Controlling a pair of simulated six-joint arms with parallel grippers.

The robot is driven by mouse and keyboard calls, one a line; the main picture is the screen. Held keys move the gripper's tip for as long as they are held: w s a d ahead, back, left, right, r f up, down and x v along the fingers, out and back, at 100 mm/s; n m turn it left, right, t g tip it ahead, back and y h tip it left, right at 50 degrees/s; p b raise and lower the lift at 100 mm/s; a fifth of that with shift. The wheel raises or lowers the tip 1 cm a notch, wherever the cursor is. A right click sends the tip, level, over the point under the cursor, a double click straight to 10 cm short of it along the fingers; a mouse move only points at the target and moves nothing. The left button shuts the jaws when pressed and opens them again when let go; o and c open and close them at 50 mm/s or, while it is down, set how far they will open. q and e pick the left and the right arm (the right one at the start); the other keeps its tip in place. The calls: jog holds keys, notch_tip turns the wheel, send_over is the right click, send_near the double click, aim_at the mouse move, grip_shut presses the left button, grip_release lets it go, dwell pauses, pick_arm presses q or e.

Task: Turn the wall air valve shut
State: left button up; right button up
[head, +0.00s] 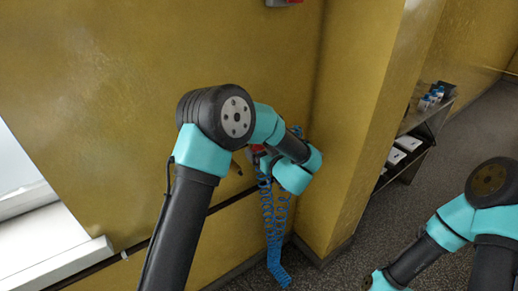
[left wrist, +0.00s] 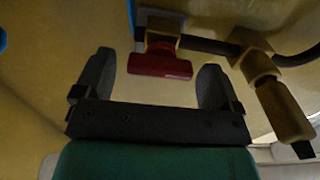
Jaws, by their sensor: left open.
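The wall air valve has a brass body (left wrist: 164,27) and a red handle (left wrist: 160,64). In the left wrist view the handle lies crosswise, roughly along the dark pipe running right. In the head view a bit of red (head: 257,148) shows beside my left wrist; the rest of the valve is hidden behind my arm. My left gripper (left wrist: 156,66) is open, with one finger on each side of the handle and visible gaps between. I cannot tell how far the fingertips reach past it. My right arm is at the lower right of the head view; its gripper is out of sight.
A blue coiled hose (head: 271,220) hangs below the valve. A second brass fitting (left wrist: 281,108) sits right of the handle, close to the right finger. A wall corner (head: 322,200) stands right of my left arm. A shelf (head: 412,140) holding small items stands beyond it.

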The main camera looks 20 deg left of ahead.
pick_arm(q)
jog(key=shift+w+a, duration=0.4)
jog(key=shift+a, duration=0.05)
jog(key=c, duration=0.9)
